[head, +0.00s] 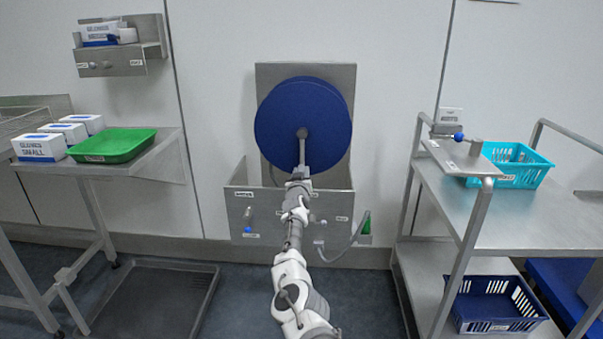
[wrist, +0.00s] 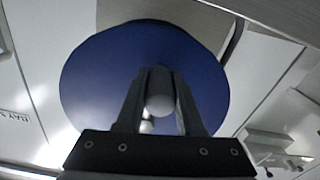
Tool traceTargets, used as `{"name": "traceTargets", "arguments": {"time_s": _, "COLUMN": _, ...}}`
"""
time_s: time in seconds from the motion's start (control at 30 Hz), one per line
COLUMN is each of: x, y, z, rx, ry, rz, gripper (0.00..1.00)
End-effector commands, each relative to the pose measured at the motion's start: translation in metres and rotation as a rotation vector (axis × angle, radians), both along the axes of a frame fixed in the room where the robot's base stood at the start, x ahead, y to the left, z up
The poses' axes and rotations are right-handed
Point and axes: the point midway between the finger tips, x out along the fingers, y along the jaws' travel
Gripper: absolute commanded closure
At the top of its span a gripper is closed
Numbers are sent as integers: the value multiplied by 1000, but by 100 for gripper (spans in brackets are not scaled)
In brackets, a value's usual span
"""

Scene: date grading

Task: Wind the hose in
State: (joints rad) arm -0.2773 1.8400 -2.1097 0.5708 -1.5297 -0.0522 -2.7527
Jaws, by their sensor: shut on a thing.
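The hose reel is a large blue disc (head: 280,125) on a grey metal wall plate (head: 338,72). Its grey crank (head: 302,150) points down from the hub. My gripper (head: 299,174) is at the crank's lower end. In the wrist view my gripper (wrist: 160,100) is shut on the rounded grey crank handle (wrist: 160,104), with the blue disc (wrist: 95,80) behind it. A grey hose (head: 353,236) hangs in a curve at the lower right of the metal box under the reel. My arm hides part of the box.
A metal box (head: 238,205) with small knobs is below the reel. At left, a table holds a green tray (head: 112,146) and white boxes (head: 40,147). At right, a metal cart (head: 520,225) carries a turquoise basket (head: 515,166) and a navy basket (head: 497,305). A dark floor tray (head: 150,300) lies left of my arm.

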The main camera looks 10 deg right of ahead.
Motion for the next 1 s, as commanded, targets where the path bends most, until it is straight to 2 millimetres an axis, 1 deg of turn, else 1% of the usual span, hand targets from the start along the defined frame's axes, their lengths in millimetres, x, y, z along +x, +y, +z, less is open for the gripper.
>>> {"name": "traceTargets", "arguments": {"time_s": 0.03, "x": 0, "y": -6, "z": 6, "rx": -4, "ry": -10, "rz": -7, "gripper": 100}}
{"name": "traceTargets", "arguments": {"time_s": 0.27, "x": 0, "y": -7, "z": 6, "rx": -4, "ry": -10, "rz": -9, "gripper": 100}}
{"name": "traceTargets", "arguments": {"time_s": 0.3, "x": 0, "y": -8, "z": 6, "rx": -3, "ry": -9, "rz": -10, "gripper": 60}}
{"name": "traceTargets", "arguments": {"time_s": 0.43, "x": 0, "y": -7, "z": 5, "rx": -3, "ry": -8, "rz": -9, "gripper": 37}}
{"name": "traceTargets", "arguments": {"time_s": 0.47, "x": 0, "y": -6, "z": 5, "rx": -3, "ry": -7, "rz": -8, "gripper": 34}}
{"name": "traceTargets", "arguments": {"time_s": 0.73, "x": 0, "y": -3, "z": 2, "rx": -1, "ry": -3, "rz": -5, "gripper": 34}}
{"name": "traceTargets", "arguments": {"time_s": 1.0, "x": -5, "y": 1, "z": 6, "rx": 1, "ry": 0, "rz": 0, "gripper": 34}}
